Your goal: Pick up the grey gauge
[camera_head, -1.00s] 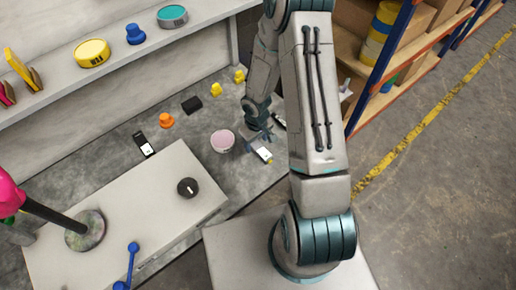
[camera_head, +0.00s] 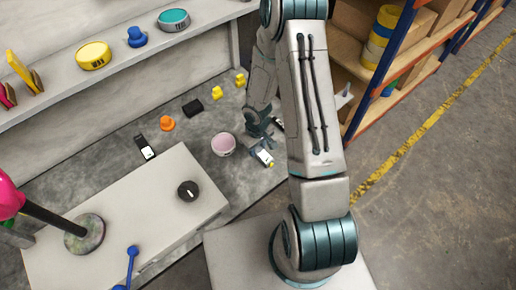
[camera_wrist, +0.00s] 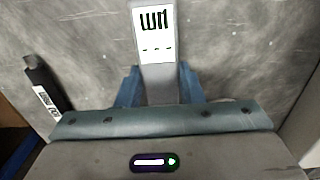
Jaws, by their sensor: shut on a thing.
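The grey gauge (camera_wrist: 159,85) has a white face with black marks and sits between the two blue fingers of my gripper (camera_wrist: 157,78) in the wrist view. The fingers are shut on its sides. In the head view the gauge (camera_head: 265,158) shows as a small pale piece at the tip of my gripper (camera_head: 261,143), low over the grey bench top. I cannot tell whether it still touches the bench. Its near end is hidden behind the gripper body in the wrist view.
A pink bowl (camera_head: 223,144) stands left of my gripper. A black device with a white label (camera_wrist: 45,90) lies to the left in the wrist view. Another black device (camera_head: 145,146), an orange knob (camera_head: 167,123) and a black block (camera_head: 193,107) are farther left. Shelving (camera_head: 372,60) stands to the right.

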